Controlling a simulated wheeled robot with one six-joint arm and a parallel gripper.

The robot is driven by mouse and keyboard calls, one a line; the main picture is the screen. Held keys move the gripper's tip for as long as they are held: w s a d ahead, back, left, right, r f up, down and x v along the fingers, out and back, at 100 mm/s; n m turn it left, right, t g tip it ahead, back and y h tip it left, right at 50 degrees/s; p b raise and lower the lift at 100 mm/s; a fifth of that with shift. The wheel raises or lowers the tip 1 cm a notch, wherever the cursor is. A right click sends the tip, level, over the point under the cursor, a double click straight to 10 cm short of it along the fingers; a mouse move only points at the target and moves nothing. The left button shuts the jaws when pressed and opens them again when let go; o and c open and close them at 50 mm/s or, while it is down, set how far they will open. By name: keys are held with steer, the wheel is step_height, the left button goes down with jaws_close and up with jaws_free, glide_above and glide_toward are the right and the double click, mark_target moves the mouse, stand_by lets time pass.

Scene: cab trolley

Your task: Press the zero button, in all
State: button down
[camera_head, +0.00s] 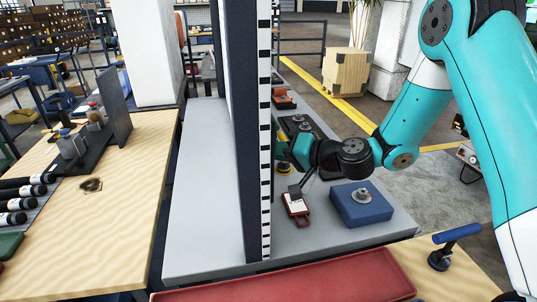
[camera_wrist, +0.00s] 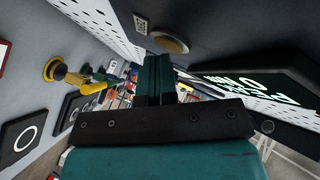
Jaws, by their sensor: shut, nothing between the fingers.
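My gripper (camera_head: 281,147) reaches left toward the tall upright panel (camera_head: 238,140), and its tip is partly hidden at the panel's edge in the camera_head view. In the camera_wrist view my gripper's fingers (camera_wrist: 158,75) are together with nothing visible between them. A dark display with glowing green characters (camera_wrist: 262,90) is right of the fingers there. A round brass-coloured disc (camera_wrist: 168,42) sits on a dark surface just beyond the fingertips.
A blue box with a round knob (camera_head: 361,203) and a red-edged tag (camera_head: 296,207) lie on the grey bench (camera_head: 330,240) below my arm. Dark units with round controls (camera_head: 300,125) stand behind. A red tray (camera_head: 300,280) is in front. A wooden table (camera_head: 120,200) is at left.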

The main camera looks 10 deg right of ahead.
stand_by(0.3)
steer(key=shift+d+b, duration=0.45)
steer(key=shift+d, duration=0.5)
steer(key=shift+d+b, duration=0.75)
steer(key=shift+d, duration=1.75)
